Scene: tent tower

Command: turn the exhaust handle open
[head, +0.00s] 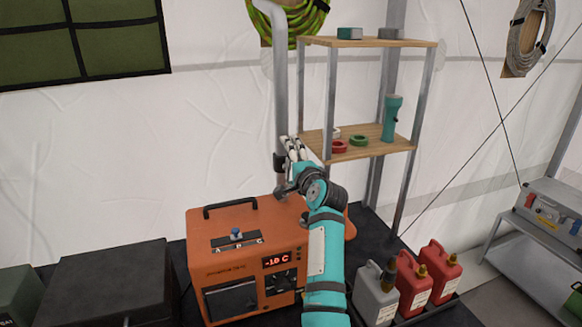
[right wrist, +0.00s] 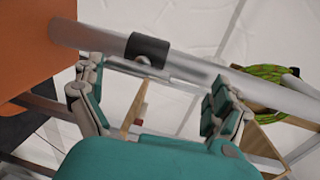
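The exhaust pipe (head: 281,90) rises from the orange heater. A dark collar (head: 279,161) sits on it, and in the right wrist view this collar (right wrist: 148,48) is clear. A thin grey bar (right wrist: 170,72), which looks like the exhaust handle, runs beside the pipe below the collar. My right gripper (head: 292,148) is next to the collar in the head view and hides part of this area. In the right wrist view my right gripper (right wrist: 155,92) is open, its fingers apart on either side of the bar; contact is unclear. My left gripper is not in view.
The orange heater (head: 225,228) shows a red -10 C display. A wooden shelf (head: 365,146) with tape rolls and a teal flashlight stands just behind right. Jugs (head: 414,286) stand at front right, and a black case (head: 108,285) is at left.

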